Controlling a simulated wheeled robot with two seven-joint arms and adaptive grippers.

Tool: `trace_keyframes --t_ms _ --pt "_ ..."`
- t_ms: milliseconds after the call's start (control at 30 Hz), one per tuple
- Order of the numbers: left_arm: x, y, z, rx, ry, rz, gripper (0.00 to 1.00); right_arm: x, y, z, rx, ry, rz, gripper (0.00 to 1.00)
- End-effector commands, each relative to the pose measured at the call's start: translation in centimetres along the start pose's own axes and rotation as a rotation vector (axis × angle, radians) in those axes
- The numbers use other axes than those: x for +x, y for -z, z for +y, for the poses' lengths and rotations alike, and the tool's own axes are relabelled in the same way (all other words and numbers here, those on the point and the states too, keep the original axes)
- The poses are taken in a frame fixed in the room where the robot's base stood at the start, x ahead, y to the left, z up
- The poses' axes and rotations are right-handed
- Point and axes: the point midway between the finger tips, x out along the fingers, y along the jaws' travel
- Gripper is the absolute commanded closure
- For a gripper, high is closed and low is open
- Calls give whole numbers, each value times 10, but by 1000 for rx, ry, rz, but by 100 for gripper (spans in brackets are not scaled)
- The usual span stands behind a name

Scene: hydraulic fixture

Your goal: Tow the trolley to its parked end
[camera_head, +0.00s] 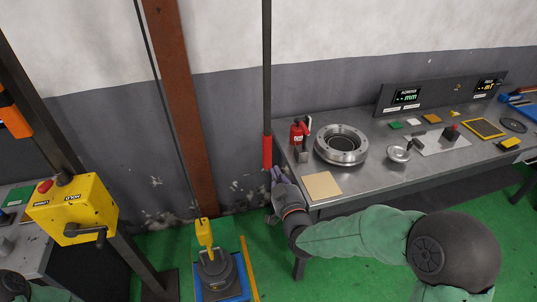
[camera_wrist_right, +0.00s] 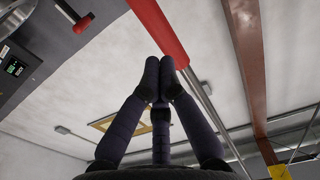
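A dark pole with a red grip (camera_head: 267,152) hangs down in front of the wall, just left of the workbench. The red grip also shows in the right wrist view (camera_wrist_right: 160,32), with the grey pole running on from it. My right gripper (camera_head: 276,176) is beside the grip's lower end. In the wrist view its dark fingers (camera_wrist_right: 160,68) come together at the tips with nothing seen between them, and the red grip passes beyond the tips. I cannot tell whether they touch it. My left gripper is not in view. No trolley is clearly visible.
A yellow hook block (camera_head: 204,233) hangs on a cable over a dark part on a blue base (camera_head: 208,290). A yellow crank box (camera_head: 72,209) is on a post at left. The workbench (camera_head: 362,178) carries a metal ring (camera_head: 341,145) and a red bottle (camera_head: 297,132).

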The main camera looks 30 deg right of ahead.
Motion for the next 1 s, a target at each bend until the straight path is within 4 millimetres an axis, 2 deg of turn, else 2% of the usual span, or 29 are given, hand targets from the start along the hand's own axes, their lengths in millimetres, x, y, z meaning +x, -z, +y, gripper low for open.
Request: trace_keyframes --t_ms 533,900,1000 --pt "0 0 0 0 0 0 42 -23 0 0 0 0 0 100" --pt "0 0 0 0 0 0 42 -25 0 0 0 0 0 100" --pt "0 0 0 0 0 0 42 -25 0 0 0 0 0 70"
